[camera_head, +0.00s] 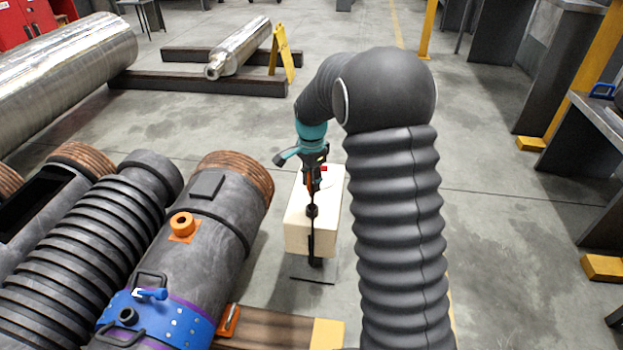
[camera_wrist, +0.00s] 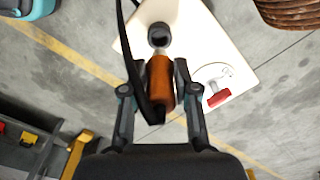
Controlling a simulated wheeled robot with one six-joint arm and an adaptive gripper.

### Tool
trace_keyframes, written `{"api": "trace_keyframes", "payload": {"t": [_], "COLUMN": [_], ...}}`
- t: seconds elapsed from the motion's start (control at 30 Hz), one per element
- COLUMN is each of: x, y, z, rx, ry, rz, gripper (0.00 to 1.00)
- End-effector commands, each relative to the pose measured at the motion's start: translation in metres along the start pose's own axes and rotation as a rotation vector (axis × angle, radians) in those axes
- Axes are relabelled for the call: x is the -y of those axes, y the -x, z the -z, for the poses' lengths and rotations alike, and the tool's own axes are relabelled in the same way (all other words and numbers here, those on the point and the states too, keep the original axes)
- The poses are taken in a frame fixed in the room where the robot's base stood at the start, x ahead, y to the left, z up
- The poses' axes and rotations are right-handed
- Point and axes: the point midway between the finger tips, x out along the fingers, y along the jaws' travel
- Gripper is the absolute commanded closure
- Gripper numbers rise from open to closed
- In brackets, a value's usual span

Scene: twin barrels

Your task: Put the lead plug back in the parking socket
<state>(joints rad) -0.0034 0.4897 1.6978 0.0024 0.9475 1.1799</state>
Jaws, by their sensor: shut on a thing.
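The lead plug (camera_wrist: 160,80) has an orange body and sits between the two fingers of my gripper (camera_wrist: 162,92) in the wrist view. A dark round collar (camera_wrist: 158,38) shows at its far end. A black cable (camera_wrist: 138,60) runs along its left side. In the head view my gripper (camera_head: 313,182) is over the cream box (camera_head: 310,238), with the cable hanging down the box's near face. On the box top is a pale round fitting with a red handle (camera_wrist: 218,98). I cannot make out the parking socket for certain, nor whether the plug touches the box.
A grey barrel (camera_head: 225,215) with an orange ringed port (camera_head: 182,223) and a blue clamp band (camera_head: 160,320) lies left of the box. A ribbed black barrel (camera_head: 80,235) lies beside it. Steel workbenches (camera_head: 580,115) stand at the right. Floor right of my arm is clear.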

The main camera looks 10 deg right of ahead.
Motion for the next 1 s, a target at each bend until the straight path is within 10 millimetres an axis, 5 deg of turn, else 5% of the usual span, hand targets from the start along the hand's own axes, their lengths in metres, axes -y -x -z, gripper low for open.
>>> {"api": "trace_keyframes", "payload": {"t": [0.4, 1.0], "x": [-0.001, 0.0], "y": [-0.035, -0.037], "z": [0.0, 0.0], "rx": [0.0, 0.0], "ry": [0.0, 0.0], "rz": [-0.001, 0.0], "gripper": [1.0, 1.0]}}
